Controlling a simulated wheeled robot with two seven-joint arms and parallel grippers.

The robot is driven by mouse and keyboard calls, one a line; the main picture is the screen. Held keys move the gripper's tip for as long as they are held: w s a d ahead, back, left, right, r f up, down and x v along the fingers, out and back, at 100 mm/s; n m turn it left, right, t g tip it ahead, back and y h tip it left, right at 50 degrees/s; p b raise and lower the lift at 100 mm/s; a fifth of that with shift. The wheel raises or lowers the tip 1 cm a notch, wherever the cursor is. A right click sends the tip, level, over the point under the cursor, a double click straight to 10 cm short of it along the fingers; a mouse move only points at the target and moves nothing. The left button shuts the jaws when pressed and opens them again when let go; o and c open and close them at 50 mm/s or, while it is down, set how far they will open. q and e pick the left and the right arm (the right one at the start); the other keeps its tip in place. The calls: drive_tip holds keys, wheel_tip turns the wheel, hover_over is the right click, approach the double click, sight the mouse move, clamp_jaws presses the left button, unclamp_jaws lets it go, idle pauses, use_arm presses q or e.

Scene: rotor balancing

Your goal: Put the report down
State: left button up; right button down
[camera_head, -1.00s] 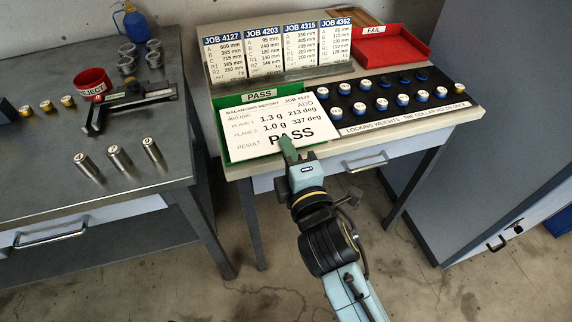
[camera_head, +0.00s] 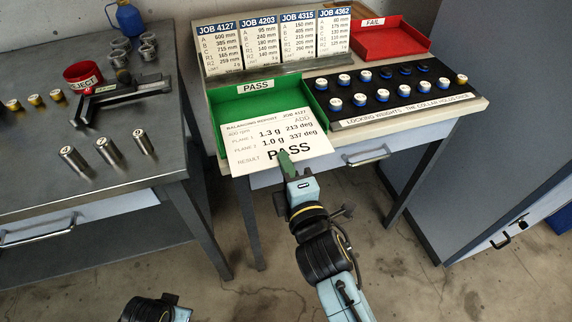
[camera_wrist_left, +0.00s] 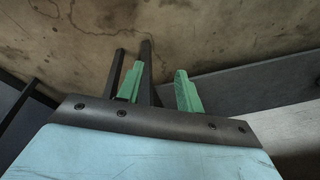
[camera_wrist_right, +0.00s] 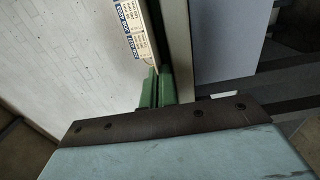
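The report (camera_head: 247,145) is a white card headed "Balancing report Job 4127" with "PASS" in large letters. In the head view it shows in front of the lower part of the green PASS tray (camera_head: 256,103), over its front edge. Whether it touches the tray I cannot tell. My right gripper (camera_head: 286,160) is shut on the card's near edge; its green fingers are close together in the right wrist view (camera_wrist_right: 156,88). My left gripper (camera_wrist_left: 160,85) is open and empty, with floor behind it. In the head view only part of my left arm shows.
Job cards (camera_head: 272,45) stand in a rack behind the PASS tray. A red FAIL tray (camera_head: 390,42) is at the back right. A black board (camera_head: 398,90) of locking weights lies right of the PASS tray. The left bench (camera_head: 60,185) holds three metal cylinders and a red REJECT cup (camera_head: 82,74).

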drive_tip(key=c, duration=2.1)
unclamp_jaws()
drive_tip(key=shift+f, duration=0.1)
use_arm(q)
drive_tip(key=shift+w+d+r, duration=0.1)
drive_tip(key=shift+d+r, duration=0.05)
drive_tip(key=shift+r, duration=0.05)
use_arm(e)
drive_tip(key=o, duration=0.4)
